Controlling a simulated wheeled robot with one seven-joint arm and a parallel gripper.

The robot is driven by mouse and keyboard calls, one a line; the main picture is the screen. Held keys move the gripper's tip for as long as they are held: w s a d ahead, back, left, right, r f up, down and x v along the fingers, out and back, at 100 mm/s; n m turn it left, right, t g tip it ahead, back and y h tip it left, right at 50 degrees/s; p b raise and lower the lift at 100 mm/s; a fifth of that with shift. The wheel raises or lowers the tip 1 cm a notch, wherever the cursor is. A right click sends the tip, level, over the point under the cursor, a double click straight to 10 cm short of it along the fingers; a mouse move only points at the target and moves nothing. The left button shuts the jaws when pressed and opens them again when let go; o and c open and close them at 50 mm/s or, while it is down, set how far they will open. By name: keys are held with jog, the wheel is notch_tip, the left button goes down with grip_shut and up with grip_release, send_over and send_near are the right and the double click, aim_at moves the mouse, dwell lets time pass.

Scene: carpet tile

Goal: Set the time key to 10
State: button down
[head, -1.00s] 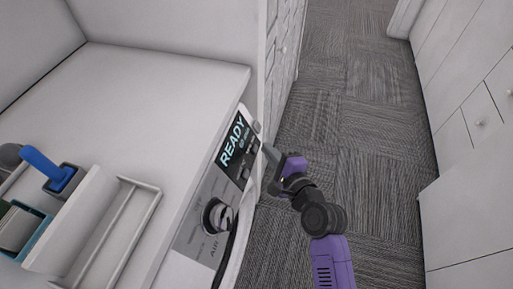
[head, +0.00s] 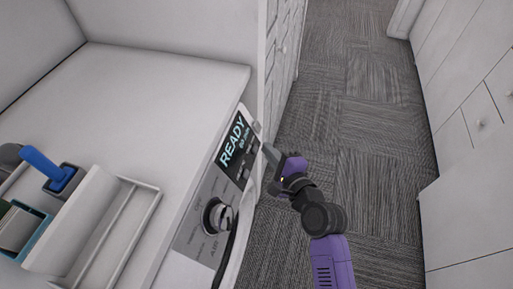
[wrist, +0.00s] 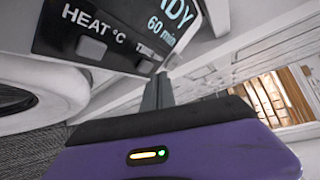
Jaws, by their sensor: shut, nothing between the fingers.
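The control panel (head: 207,222) on the front of the white appliance has a dark display (head: 236,150) reading READY and 60 min. In the wrist view the "60 min" text (wrist: 161,28) sits above the time key (wrist: 146,67), a small grey key under the label TIME. The heat key (wrist: 91,49) is to its left, under HEAT °C. My gripper (head: 267,149) is shut and empty, with its tips just in front of the panel. In the wrist view the tips (wrist: 159,80) are right by the time key and partly hide it; I cannot tell whether they touch it.
A round knob (head: 218,215) sits lower on the panel. A white rack (head: 110,225) and a blue-handled tool (head: 45,167) in a holder are on the counter at left. Carpeted floor (head: 340,150) is open to the right, up to white cabinets (head: 470,170).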

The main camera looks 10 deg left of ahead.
jog(key=shift+a+f, duration=0.15)
jog(key=shift+a, duration=0.2)
jog(key=shift+a+f, duration=0.2)
jog(key=shift+a, duration=0.15)
dwell(0.7)
dwell(0.4)
jog(key=shift+d+r+p, duration=0.35)
jog(key=shift+d+r, duration=0.05)
jog(key=shift+d, duration=0.3)
jog(key=shift+s+d+r+p, duration=0.1)
jog(key=shift+d+r+p, duration=0.35)
jog(key=shift+d, duration=0.7)
jog(key=shift+d+r+p, duration=0.1)
jog(key=shift+d+r, duration=0.55)
jog(key=shift+d, duration=0.45)
